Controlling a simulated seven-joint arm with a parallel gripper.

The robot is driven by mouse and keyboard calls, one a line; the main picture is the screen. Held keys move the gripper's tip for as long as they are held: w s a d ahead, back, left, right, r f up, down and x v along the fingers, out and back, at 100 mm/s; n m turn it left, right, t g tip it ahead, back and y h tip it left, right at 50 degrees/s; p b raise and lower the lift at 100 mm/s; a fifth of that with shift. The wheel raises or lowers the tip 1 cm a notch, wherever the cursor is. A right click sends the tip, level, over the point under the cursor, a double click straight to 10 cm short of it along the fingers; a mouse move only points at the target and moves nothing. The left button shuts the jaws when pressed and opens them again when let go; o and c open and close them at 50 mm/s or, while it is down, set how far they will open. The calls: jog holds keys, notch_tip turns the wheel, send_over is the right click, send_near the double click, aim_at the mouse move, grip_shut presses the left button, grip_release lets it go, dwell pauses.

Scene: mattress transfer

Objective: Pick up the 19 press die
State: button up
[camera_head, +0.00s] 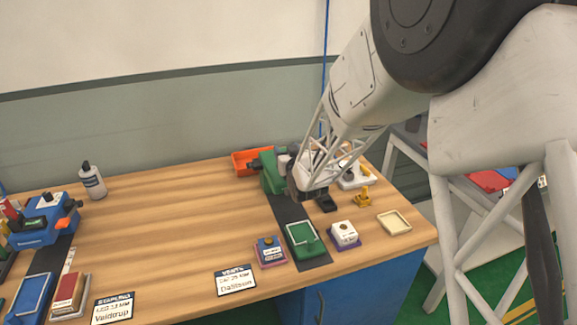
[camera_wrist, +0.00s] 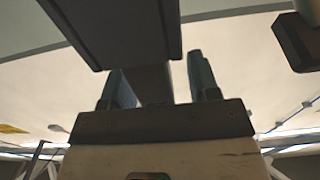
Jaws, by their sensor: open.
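I cannot read a "19" on any block, so I cannot tell which one is the 19 press die. I cannot tell what the beam is.
The green machine (camera_head: 271,172) stands by an orange bin (camera_head: 245,160). A green tray (camera_head: 302,238) lies on a dark strip. A cream tray (camera_head: 394,222) and a yellow piece (camera_head: 362,198) are at right. A bottle (camera_head: 92,181) and blue machine (camera_head: 42,222) stand left. The bench middle is clear.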

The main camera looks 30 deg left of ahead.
dwell(0.4)
grip_shut()
dwell(0.4)
notch_tip(320, 180, up, 10)
dwell(0.7)
